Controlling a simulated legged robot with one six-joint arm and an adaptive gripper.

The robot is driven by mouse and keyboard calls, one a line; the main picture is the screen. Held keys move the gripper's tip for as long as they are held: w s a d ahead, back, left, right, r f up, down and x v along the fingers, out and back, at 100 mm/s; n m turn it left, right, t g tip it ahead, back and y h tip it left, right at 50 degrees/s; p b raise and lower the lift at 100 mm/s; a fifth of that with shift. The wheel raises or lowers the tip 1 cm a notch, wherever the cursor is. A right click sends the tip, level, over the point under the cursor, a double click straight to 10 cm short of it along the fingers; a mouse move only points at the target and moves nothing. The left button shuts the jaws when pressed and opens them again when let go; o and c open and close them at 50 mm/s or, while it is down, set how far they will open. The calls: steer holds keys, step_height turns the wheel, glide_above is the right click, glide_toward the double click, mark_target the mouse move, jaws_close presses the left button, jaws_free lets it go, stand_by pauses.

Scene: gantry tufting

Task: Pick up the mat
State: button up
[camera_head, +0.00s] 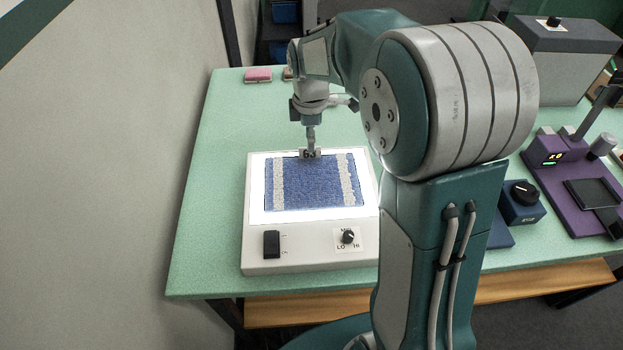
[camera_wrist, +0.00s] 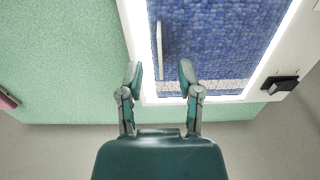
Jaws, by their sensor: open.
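The mat (camera_head: 312,185) is blue with a pale speckled stripe near each side. It lies flat on the bright panel of a white light box (camera_head: 300,262). A small pale tag with dark marks (camera_head: 310,154) shows at the mat's far edge. In the wrist view the mat (camera_wrist: 225,40) fills the upper right, and a thin pale upright strip (camera_wrist: 160,50), perhaps the tag edge-on, shows above and between my fingertips. My gripper (camera_wrist: 160,75) is open and empty, over the mat's far edge. In the head view its fingers are small and partly merge with the tag.
The light box has a black switch (camera_head: 271,244) and a knob (camera_head: 347,237). A pink block (camera_head: 258,75) lies at the green table's (camera_head: 205,225) back left. A purple device (camera_head: 575,185) and a blue knob box (camera_head: 521,203) stand right. The table left of the light box is clear.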

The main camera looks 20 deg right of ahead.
mark_target(312, 176)
step_height(312, 176, down, 4)
steer(key=shift+a+r, duration=0.15)
jaws_close()
stand_by(0.3)
